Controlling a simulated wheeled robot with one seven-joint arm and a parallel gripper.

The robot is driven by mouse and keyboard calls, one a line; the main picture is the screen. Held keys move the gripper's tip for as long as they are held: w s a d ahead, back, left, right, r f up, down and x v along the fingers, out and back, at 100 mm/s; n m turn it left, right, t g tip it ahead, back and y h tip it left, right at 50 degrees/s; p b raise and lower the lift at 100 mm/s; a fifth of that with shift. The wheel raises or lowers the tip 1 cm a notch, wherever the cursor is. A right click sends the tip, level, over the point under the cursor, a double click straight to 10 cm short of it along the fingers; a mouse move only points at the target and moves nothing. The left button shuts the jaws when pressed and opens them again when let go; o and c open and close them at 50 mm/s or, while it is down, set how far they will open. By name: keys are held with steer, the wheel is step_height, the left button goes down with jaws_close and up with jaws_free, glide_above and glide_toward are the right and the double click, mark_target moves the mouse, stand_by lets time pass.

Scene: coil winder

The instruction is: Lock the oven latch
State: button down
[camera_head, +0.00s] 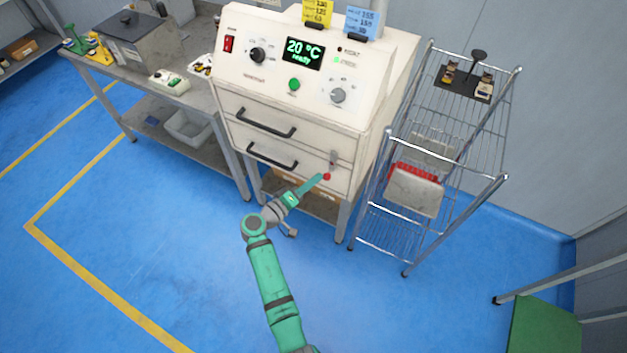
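The cream-coloured oven (300,75) stands in the middle on a metal-legged stand. Its display reads 20 °C and "ready". Two dark bar handles, an upper one (265,124) and a lower one (272,156), cross its front. The latch (333,160) is a small grey piece with a red knob (327,176) at the right of the lower front, and the knob is at its lower end. My green arm reaches up from below. My gripper (320,180) is at the red knob, touching it or very close. Its fingers are too small to tell open from shut.
A wire rack (430,225) with several shelves stands close to the right of the oven. A grey workbench (130,75) with boxes and tools adjoins on the left. The blue floor in front is clear. A green surface (545,338) lies at lower right.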

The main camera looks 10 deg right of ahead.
steer(key=shift+d, duration=0.1)
steer(key=w+a+v, duration=0.1)
steer(key=w+v, duration=0.1)
steer(key=v, duration=1.1)
steer(key=shift+a+r, duration=0.35)
steer(key=shift+r, duration=0.05)
steer(key=shift+w, duration=0.1)
